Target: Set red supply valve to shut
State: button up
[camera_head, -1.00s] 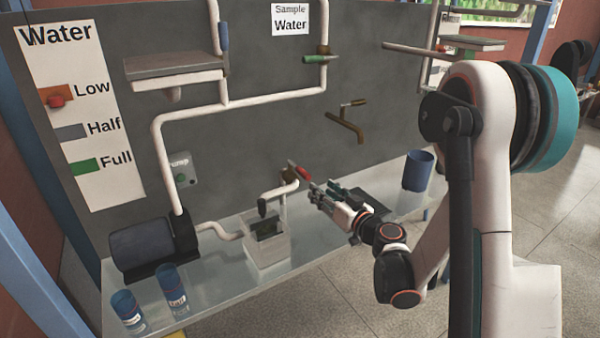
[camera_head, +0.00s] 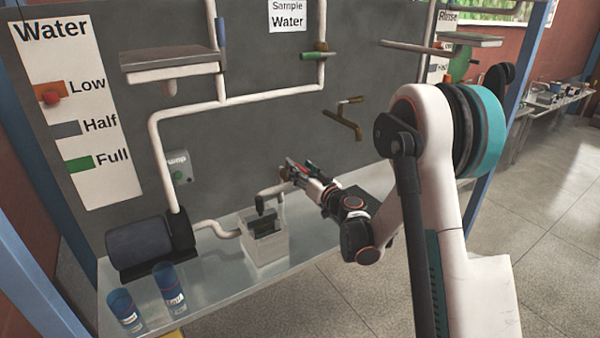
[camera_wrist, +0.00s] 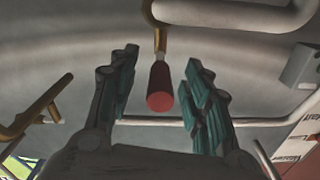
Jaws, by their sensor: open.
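The red supply valve has a red handle (camera_wrist: 160,88) on a brass stem, seen in the wrist view at the upper middle. In the head view the brass valve body (camera_head: 286,172) sits at the end of a white pipe above the white tank, and my gripper largely covers the handle. My gripper (camera_wrist: 160,80) is open, with one green-padded finger on each side of the red handle and gaps on both sides. It also shows in the head view (camera_head: 301,176), reaching left to the valve. Whether a finger touches the handle cannot be told.
A white tank (camera_head: 264,248) stands below the valve on the metal table. Two blue cups (camera_head: 126,310) and a dark pump (camera_head: 140,245) are at the left. A brass tap (camera_head: 343,124) and a green-handled valve (camera_head: 318,56) are on the grey panel above.

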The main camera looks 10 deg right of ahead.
jog(key=shift+w+a, duration=0.2)
jog(key=shift+w, duration=0.35)
grip_shut()
